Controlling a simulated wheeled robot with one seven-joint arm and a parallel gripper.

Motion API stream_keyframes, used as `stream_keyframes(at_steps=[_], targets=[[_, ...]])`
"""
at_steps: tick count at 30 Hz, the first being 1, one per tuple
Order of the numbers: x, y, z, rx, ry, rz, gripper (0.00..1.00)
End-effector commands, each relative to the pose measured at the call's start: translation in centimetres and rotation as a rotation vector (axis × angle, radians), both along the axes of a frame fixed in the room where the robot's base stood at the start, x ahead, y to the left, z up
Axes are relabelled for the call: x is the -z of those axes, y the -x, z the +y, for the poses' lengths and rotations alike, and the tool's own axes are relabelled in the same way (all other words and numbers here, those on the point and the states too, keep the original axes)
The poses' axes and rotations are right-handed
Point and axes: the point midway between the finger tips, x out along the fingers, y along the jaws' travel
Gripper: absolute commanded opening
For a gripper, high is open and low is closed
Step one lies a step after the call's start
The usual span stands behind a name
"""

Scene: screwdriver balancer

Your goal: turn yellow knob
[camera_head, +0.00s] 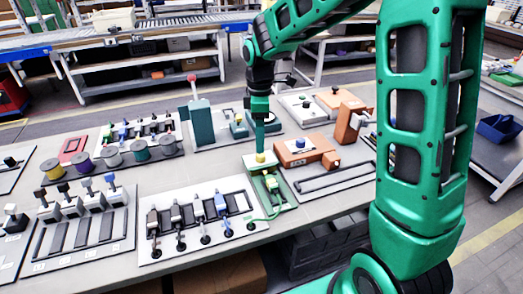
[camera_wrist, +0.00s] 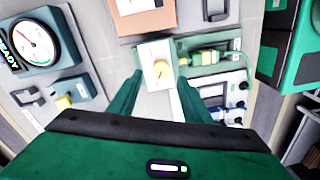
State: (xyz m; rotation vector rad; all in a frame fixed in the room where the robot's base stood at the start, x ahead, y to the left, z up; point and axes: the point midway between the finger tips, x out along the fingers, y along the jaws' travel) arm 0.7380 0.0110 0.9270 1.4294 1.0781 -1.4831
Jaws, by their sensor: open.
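An orange device (camera_head: 306,150) stands close on the right. A white board with several levers (camera_head: 195,220) lies in front to the left. A teal box with a red-topped lever (camera_head: 198,124) stands behind. In the wrist view a round gauge (camera_wrist: 32,42) shows at the left.

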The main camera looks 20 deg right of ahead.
Motion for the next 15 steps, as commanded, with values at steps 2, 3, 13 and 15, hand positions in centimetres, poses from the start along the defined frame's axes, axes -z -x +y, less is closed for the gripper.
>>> stream_keyframes(at_steps=[2, 3, 13, 15], targets=[[1.5, 0.2, 0.1, -0.001, 0.001, 0.004, 0.45], [2.1, 0.2, 0.1, -0.001, 0.000, 0.003, 0.45], [5.1, 0.3, 0.2, -0.002, 0.000, 0.000, 0.45], [5.2, 0.3, 0.2, -0.002, 0.000, 0.000, 0.45]])
